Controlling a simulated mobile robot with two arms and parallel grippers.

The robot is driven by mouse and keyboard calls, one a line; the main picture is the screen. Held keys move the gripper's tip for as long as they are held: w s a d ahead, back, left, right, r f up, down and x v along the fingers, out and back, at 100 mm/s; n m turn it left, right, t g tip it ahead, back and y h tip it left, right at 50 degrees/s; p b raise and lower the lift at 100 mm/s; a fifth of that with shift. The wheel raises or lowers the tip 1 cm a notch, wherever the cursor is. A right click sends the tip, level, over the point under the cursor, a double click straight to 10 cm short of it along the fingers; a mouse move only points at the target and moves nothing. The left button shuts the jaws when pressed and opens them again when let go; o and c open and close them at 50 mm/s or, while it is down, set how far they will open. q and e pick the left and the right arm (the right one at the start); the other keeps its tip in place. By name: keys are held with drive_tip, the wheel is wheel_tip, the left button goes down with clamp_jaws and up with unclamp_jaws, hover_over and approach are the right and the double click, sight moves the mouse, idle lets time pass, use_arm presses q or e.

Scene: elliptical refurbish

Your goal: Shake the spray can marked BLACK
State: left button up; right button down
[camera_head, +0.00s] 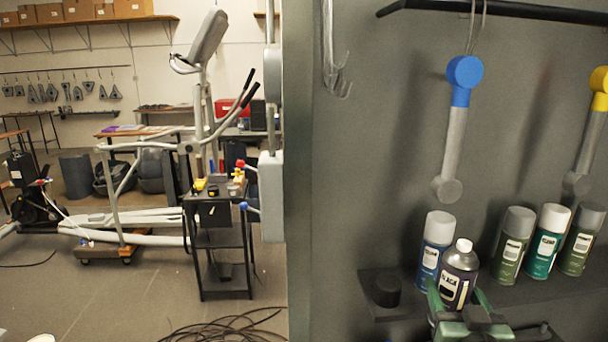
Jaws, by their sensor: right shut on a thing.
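The spray can marked BLACK (458,275) is dark with a pale nozzle top and a light label. It stands roughly upright, tilted slightly, at the front of the shelf (375,312). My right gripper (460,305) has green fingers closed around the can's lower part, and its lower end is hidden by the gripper. I cannot tell whether the can touches the shelf. My left gripper is not in view.
A blue can (432,250) stands just behind the held can. Two green cans (513,245) (582,240) and a teal can (547,242) stand to the right. A black cap-like cylinder (386,291) sits left. A blue-ended tool (458,125) hangs above.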

drive_tip(key=s+a+f+n+y, duration=0.1)
drive_tip(key=s+a+f+y, duration=0.1)
drive_tip(key=s+a+f, duration=0.7)
wheel_tip(320, 180, down, 9)
drive_tip(key=s, duration=0.2)
wheel_tip(320, 180, up, 9)
drive_tip(key=shift+w+d+n+y+b, duration=0.25)
drive_tip(key=shift+n+y+b, duration=0.05)
drive_tip(key=shift+b, duration=0.05)
